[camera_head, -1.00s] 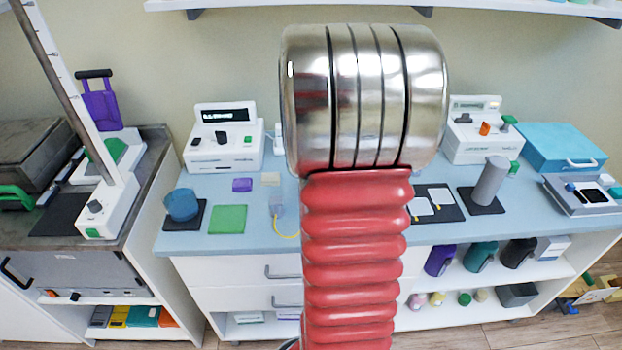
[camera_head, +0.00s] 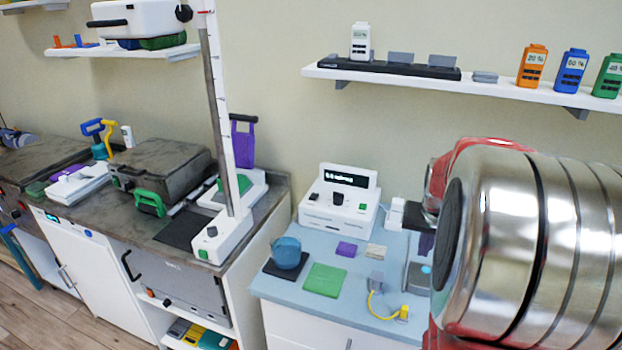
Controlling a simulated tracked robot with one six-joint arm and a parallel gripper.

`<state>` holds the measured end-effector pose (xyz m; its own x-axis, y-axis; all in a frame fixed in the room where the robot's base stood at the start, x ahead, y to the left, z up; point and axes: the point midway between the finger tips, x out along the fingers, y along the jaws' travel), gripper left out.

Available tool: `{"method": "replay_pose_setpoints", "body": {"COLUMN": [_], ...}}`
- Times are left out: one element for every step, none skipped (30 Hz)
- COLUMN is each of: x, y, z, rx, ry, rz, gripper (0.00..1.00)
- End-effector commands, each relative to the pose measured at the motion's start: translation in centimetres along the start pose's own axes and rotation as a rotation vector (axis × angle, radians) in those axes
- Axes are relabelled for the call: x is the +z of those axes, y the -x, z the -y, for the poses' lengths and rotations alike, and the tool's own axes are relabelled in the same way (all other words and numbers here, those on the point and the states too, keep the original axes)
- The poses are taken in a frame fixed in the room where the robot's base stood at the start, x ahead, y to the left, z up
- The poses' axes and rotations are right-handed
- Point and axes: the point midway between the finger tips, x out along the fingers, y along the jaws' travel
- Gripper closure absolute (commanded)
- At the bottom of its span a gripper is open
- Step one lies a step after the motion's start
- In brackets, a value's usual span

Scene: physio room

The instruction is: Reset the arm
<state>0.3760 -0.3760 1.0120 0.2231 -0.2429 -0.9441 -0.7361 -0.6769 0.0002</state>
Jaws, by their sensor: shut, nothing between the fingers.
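My arm fills the right side of the camera view, with a large polished metal joint (camera_head: 545,245) and red parts around it close to the camera. A smaller metal and dark part shows at its left edge. I cannot make out my gripper or its fingertips; they are hidden behind the arm or outside the picture.
A blue bench (camera_head: 335,305) bears a white device (camera_head: 340,205), a blue bowl (camera_head: 287,252), a green pad (camera_head: 325,279) and a yellow-ended cable. My arm covers the bench's right part. A tall ruled post (camera_head: 217,110) stands left.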

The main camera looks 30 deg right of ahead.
Motion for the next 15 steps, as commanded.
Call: {"method": "replay_pose_setpoints", "body": {"x": [0.0, 0.0, 0.0, 0.1, 0.1, 0.4, 0.8, 1.2, 1.9, 2.5, 3.2, 4.1, 4.7, 5.2, 5.9], "y": [0.0, 0.0, 0.0, 0.0, 0.0, -0.1, -0.2, -0.4, -0.6, -0.7, -0.7, -0.3, -0.1, 0.2, 0.6], "z": [0.0, 0.0, 0.0, 0.0, 0.0, 0.0, 0.0, 0.0, 0.0, 0.0, 0.0, 0.2, 0.5, 0.9, 1.5], "rx": [0.0, 0.0, 0.0, 0.0, 0.0, 0.0, 0.0, 0.0, 0.0, 0.001, 0.0, -0.001, -0.003, -0.006, -0.01], "ry": [0.0, 0.0, 0.0, 0.001, 0.001, 0.002, 0.003, 0.003, 0.004, 0.005, 0.006, 0.012, 0.019, 0.027, 0.041], "rz": [0.0, 0.0, 0.0, 0.002, 0.005, 0.014, 0.024, 0.034, 0.05, 0.062, 0.074, 0.084, 0.09, 0.094, 0.097], "gripper": [1.0, 1.0, 1.0, 1.0, 1.0, 1.0, 1.0, 1.0, 1.0, 1.0, 1.0, 1.0, 1.0, 1.0, 1.0]}}
